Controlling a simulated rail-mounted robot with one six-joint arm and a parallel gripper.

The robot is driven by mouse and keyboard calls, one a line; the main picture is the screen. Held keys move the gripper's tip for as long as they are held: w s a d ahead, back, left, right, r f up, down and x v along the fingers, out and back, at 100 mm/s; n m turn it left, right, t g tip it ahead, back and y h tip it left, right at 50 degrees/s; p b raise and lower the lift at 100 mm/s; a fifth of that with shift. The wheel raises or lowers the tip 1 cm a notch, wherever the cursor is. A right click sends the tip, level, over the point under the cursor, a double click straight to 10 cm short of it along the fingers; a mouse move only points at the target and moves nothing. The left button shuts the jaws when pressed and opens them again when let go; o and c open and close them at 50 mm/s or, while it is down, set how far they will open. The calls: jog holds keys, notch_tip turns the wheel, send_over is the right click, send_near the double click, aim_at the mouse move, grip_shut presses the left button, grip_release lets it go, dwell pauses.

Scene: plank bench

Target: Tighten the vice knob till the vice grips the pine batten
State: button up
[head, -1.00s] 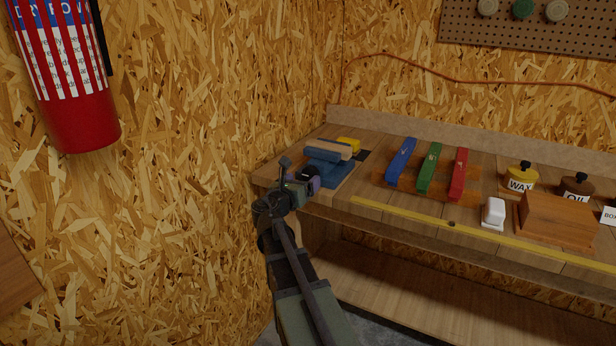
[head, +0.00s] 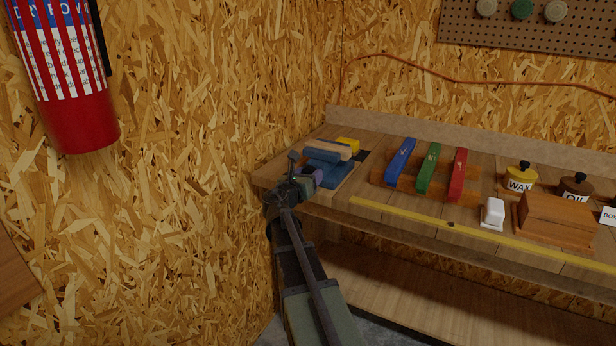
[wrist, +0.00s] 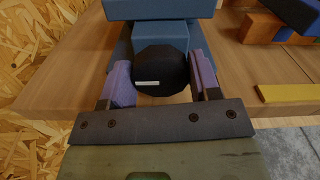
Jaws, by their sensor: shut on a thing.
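The blue vice (head: 338,172) stands on the left end of the bench. The pine batten (head: 336,148) lies along its jaws, behind the blue front jaw; I cannot tell whether there is a gap between them. The round black vice knob (wrist: 165,66) faces me in the wrist view, with a short, nearly level white mark left of its middle. My gripper (head: 317,177) is at the front of the vice. In the wrist view its purple finger pads stand on both sides of the knob, shut on it. In the head view the knob is hidden by my gripper.
Blue, green and red tools (head: 427,168) rest on a wooden rack to the right. A yellow rule (head: 440,223) lies along the bench's front edge. The chipboard wall (head: 200,150) is close on the left.

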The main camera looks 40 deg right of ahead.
jog(key=n, duration=1.8)
jog(key=shift+f, duration=0.2)
dwell(3.4)
dwell(0.3)
